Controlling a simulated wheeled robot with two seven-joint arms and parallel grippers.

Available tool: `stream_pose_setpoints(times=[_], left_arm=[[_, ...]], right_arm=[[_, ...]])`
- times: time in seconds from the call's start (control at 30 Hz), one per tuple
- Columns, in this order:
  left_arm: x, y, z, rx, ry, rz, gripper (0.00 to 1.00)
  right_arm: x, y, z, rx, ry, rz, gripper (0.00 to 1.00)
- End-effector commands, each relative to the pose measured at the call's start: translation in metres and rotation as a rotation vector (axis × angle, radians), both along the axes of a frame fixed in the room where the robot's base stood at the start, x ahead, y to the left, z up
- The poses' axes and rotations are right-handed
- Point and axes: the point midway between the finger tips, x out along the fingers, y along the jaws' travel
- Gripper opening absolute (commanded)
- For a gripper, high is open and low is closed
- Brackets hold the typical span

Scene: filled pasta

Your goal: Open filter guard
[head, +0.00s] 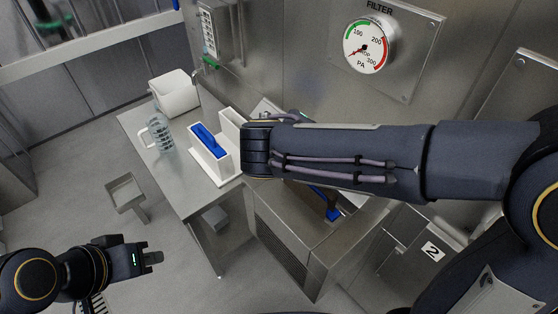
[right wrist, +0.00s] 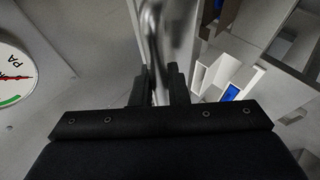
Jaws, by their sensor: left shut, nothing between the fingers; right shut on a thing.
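My right gripper (right wrist: 158,88) is shut on a shiny metal bar (right wrist: 152,35) that runs up between its fingers in the right wrist view. In the head view my right arm reaches in from the right and hides this gripper and the bar. I cannot tell whether the bar belongs to the filter guard. A round gauge (head: 367,47) under the word FILTER is on the steel wall; its edge also shows in the right wrist view (right wrist: 14,75). My left gripper (head: 152,259) is shut and empty over the floor at the lower left.
A steel table (head: 176,185) holds a clear jug (head: 160,137), a white bin (head: 175,95) and a white holder with a blue item (head: 207,140). A steel cabinet with a slatted front (head: 280,247) stands under my right arm. Open floor lies at the left.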

Motion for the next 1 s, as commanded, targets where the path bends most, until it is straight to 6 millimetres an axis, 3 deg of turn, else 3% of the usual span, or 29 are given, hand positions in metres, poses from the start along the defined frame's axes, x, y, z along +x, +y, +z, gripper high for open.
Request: stream_pose_setpoints(times=[0.03,0.2,0.5,0.7,1.0], left_arm=[[0.000,0.000,0.006,0.000,0.000,0.000,0.00],[0.000,0.000,0.009,0.000,0.000,0.000,0.00],[0.000,0.000,0.009,0.000,0.000,0.000,0.00],[0.000,0.000,0.009,0.000,0.000,0.000,0.00],[0.000,0.000,0.009,0.000,0.000,0.000,0.00]], right_arm=[[0.007,-0.010,0.012,-0.001,-0.005,-0.007,0.00],[0.028,-0.040,0.035,-0.004,-0.007,-0.009,0.00],[0.059,-0.083,0.057,-0.010,-0.005,-0.006,0.00],[0.071,-0.099,0.064,-0.012,-0.004,-0.003,0.00],[0.077,-0.107,0.066,-0.014,-0.004,-0.001,0.00]])
